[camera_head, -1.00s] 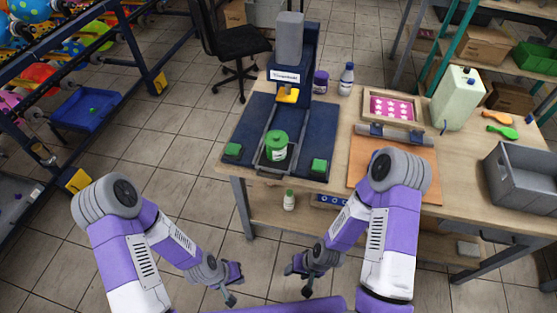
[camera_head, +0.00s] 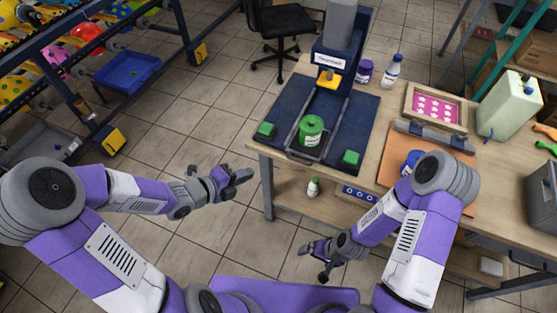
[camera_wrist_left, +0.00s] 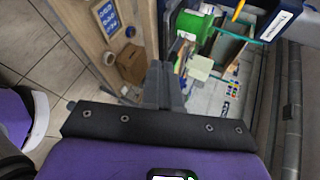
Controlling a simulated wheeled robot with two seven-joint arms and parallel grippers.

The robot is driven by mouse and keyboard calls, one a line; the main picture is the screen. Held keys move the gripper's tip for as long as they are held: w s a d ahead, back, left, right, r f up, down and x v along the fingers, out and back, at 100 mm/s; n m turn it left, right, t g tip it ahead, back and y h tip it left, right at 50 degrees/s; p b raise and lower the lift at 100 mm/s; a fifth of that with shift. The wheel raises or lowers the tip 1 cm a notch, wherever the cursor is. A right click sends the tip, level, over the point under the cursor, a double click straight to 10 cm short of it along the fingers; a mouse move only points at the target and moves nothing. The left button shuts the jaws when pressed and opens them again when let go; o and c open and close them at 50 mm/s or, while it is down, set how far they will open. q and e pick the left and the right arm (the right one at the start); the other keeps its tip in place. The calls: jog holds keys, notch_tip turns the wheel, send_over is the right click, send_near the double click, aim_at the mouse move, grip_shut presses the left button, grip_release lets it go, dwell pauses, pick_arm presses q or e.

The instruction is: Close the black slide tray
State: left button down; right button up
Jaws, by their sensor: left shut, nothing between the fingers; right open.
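The black slide tray (camera_head: 303,158) is slid out toward the front of the dark blue press (camera_head: 333,40). A green lidded canister (camera_head: 311,131) stands on it. The handle is at the tray's near end. My left gripper (camera_head: 242,178) is shut and empty, in the air to the left of the table's front edge, apart from the tray. Its shut fingers (camera_wrist_left: 163,85) show in the left wrist view, where I cannot make out the tray. My right gripper (camera_head: 314,262) is open and empty, low in front of the table.
Green blocks (camera_head: 265,129) sit on the press base on both sides of the tray. A blue jar (camera_head: 411,162) is on the orange board beside my right arm. A small bottle (camera_head: 313,187) stands on the lower shelf. Floor is open left of the table.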

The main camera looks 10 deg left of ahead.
pick_arm(q)
jog(key=r+b+x, duration=0.1)
jog(key=b+x, duration=0.3)
jog(key=x, duration=0.9)
jog(key=shift+w+d, duration=0.25)
jog(key=shift+d, duration=0.05)
pick_arm(e)
notch_tip(320, 180, down, 5)
jog(key=shift+r, duration=0.15)
